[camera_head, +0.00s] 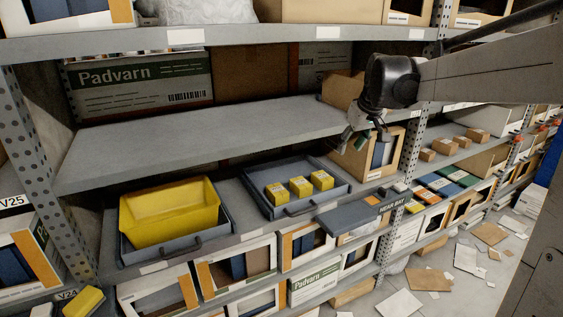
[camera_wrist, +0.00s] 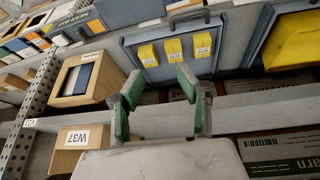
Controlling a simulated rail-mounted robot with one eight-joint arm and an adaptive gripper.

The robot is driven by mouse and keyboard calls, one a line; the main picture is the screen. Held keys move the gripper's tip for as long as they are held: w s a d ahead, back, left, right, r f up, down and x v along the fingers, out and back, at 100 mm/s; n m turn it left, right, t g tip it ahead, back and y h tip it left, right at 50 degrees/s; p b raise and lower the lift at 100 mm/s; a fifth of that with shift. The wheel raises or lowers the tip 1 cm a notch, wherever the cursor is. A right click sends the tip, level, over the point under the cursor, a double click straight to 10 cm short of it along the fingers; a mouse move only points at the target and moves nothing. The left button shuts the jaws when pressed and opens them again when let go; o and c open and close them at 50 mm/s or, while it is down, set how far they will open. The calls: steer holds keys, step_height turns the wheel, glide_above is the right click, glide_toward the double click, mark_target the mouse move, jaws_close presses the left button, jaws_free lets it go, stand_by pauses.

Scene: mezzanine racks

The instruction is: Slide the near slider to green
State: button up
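A dark grey panel (camera_head: 358,215), with lettering that seems to read "NEAR BAY", juts from the lower shelf edge. A small orange mark (camera_head: 371,200) is on its top; I cannot tell whether it is the slider. The panel (camera_wrist: 128,10) also shows at the top of the wrist view, cut by the frame. No green end mark is clear on it. My gripper (camera_head: 364,138) hangs above and behind the panel, in front of an open carton. In the wrist view my gripper (camera_wrist: 158,80) has its green-padded fingers apart, with nothing between them.
A grey tray (camera_head: 262,203) with three yellow boxes (camera_head: 300,186) and a tray with a yellow bin (camera_head: 170,212) are left of the panel. The carton (camera_head: 352,158) stands near my gripper. The middle shelf (camera_head: 200,140) is bare. Papers litter the floor.

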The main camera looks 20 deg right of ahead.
steer(key=w+d+f+b, duration=0.1)
steer(key=w+d+f, duration=0.3)
steer(key=d, duration=0.4)
steer(key=w+d+f+b, duration=0.1)
steer(key=w+d+f, duration=0.35)
steer(key=d, duration=0.35)
steer(key=n+b, duration=0.1)
steer(key=b, duration=0.1)
glide_toward(384, 189)
steer(key=shift+g+y, duration=0.3)
steer(key=shift+y, duration=0.1)
steer(key=x, duration=1)
steer(key=shift+w+d+b, duration=0.35)
steer(key=shift+w+b, duration=0.05)
jaws_close()
